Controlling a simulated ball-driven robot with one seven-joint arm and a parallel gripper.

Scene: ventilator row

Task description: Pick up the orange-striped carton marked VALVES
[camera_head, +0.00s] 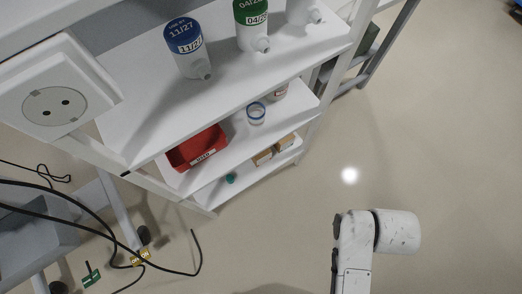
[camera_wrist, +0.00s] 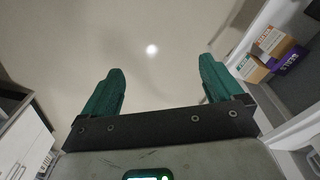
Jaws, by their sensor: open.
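A carton with an orange stripe (camera_wrist: 270,38) shows at the right edge of the wrist view, among other cartons on a white shelf. Its lettering is too small to read. In the head view, brown cartons (camera_head: 263,156) stand on the lowest shelf, but I cannot tell which is orange-striped. My gripper (camera_wrist: 160,68) has two green fingers spread apart with nothing between them, only floor beyond. The cartons are to the right of it and apart from it. The gripper itself is not seen in the head view.
A teal-striped carton (camera_wrist: 246,67) and a purple carton (camera_wrist: 289,61) stand close to the orange-striped one. The shelf unit (camera_head: 240,95) holds a red bin (camera_head: 197,148) and a clear jar (camera_head: 256,113). Cables (camera_head: 110,235) lie at lower left. Floor at right is clear.

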